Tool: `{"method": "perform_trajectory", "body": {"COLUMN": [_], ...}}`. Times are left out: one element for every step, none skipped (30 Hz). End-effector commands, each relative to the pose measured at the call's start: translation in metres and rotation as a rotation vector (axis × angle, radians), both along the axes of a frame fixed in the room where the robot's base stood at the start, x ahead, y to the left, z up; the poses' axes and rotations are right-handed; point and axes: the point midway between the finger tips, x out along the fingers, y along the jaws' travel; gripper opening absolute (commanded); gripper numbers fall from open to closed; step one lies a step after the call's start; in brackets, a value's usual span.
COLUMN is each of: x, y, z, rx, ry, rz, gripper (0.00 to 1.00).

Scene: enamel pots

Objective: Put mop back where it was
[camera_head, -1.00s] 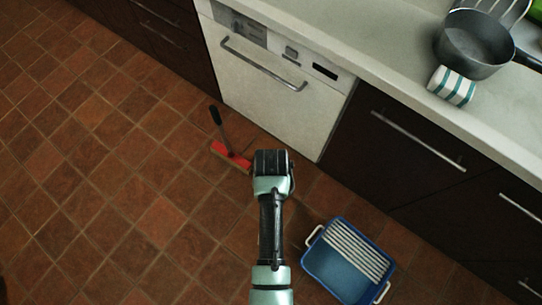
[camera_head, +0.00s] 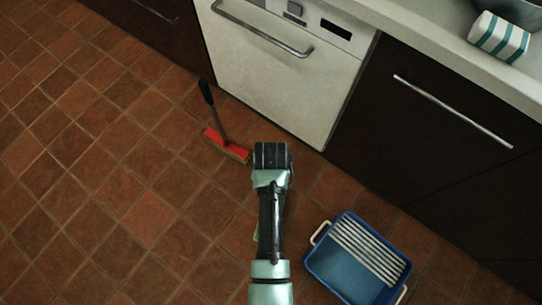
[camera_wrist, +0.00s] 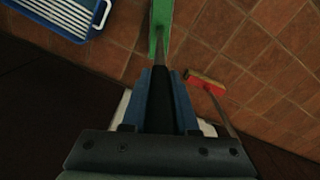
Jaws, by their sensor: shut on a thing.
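The mop (camera_wrist: 163,28) has a green head, a thin grey shaft and a black handle. In the wrist view, my gripper (camera_wrist: 162,100) is shut on the black handle between its blue fingers, and the green head points away over the tiled floor. In the head view, my arm hides nearly all of the mop; only a small green sliver (camera_head: 256,234) shows beside it. My fingertips are hidden there too. I cannot tell whether the green head touches the floor.
A blue tray (camera_head: 345,275) with white handles lies on the floor at right. Dark cabinets (camera_head: 420,145) line the counter. The floor at left is clear.

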Motion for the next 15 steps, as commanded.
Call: {"method": "perform_trajectory", "body": {"x": [0.001, 0.001, 0.001, 0.001, 0.002, 0.002, 0.001, 0.001, 0.001, 0.001, 0.001, 0.001, 0.001, 0.001, 0.001], "y": [0.000, 0.000, 0.000, 0.000, 0.000, 0.000, 0.000, 0.000, 0.000, 0.000, 0.000, 0.000, 0.000, 0.000, 0.000], "z": [-0.011, -0.014, -0.018, -0.020, -0.021, -0.023, -0.025, -0.028, -0.033, -0.037, -0.042, -0.049, -0.053, -0.056, -0.059], "rx": [0.000, 0.000, 0.000, 0.000, 0.000, 0.000, 0.000, 0.000, 0.000, 0.000, 0.000, 0.000, 0.001, 0.000, 0.000], "ry": [-0.003, -0.002, -0.002, -0.003, -0.004, -0.004, -0.004, -0.003, -0.002, -0.003, -0.003, -0.002, -0.002, -0.003, -0.003], "rz": [0.000, 0.001, 0.001, 0.000, 0.001, 0.000, 0.000, 0.000, 0.001, 0.001, 0.000, 0.000, 0.000, 0.000, 0.000], "gripper": [0.00, 0.00, 0.00, 0.00, 0.00, 0.00, 0.00, 0.00, 0.00, 0.00, 0.00, 0.00, 0.00, 0.00, 0.00]}}
